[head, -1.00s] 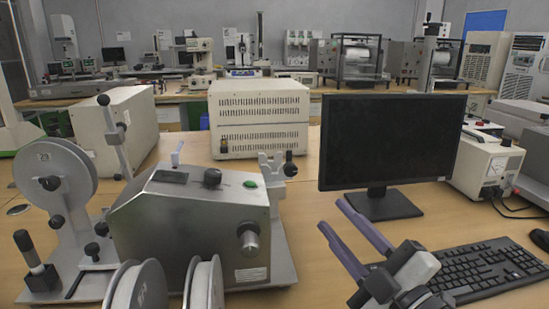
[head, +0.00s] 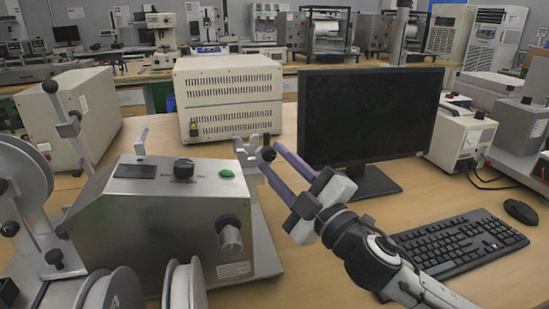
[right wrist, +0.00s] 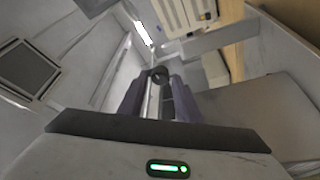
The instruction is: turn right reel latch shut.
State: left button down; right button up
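The knob appears between or just beyond the fingertips. The right wrist view also shows the dark knob (right wrist: 158,74) lined up with the gap of the gripper (right wrist: 160,85). Contact cannot be told. My left gripper is out of view.
A black monitor (head: 365,115) stands close behind and right of my right gripper. A keyboard (head: 460,252) and mouse (head: 521,211) lie at right. A beige cabinet (head: 230,98) stands behind the machine. White reels (head: 185,287) stand in front of it.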

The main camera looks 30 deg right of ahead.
jog(key=shift+w+r, duration=0.1)
jog(key=shift+w, duration=0.55)
